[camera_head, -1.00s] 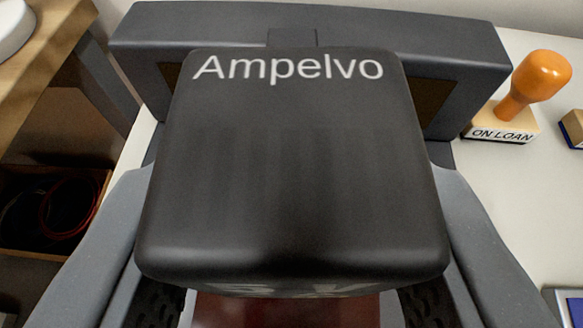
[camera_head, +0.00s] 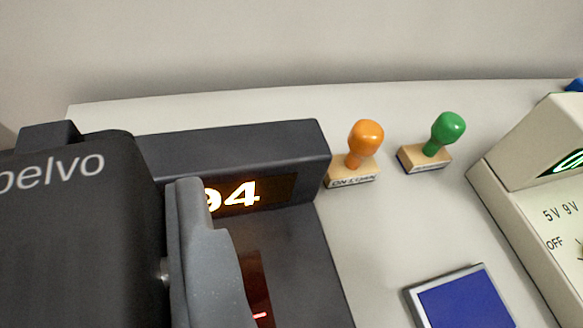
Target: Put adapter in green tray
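The adapter (camera_head: 80,235) is a black block with rounded edges and white lettering, of which "pelvo" shows. It is cut off at the left edge of the view. My gripper (camera_head: 205,250) shows one grey finger, close against the adapter's right side; the other finger is out of view. My gripper is shut on the adapter and holds it in front of a dark grey device. I cannot tell the gap between the adapter and the device. No green tray is in view.
The dark grey device (camera_head: 235,145) shows a lit "94" and a red light. Right of it stand an orange-handled stamp (camera_head: 365,140), a green-handled stamp (camera_head: 446,130), a blue pad (camera_head: 462,305) and a beige instrument (camera_head: 525,185). White table (camera_head: 385,235) shows between them.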

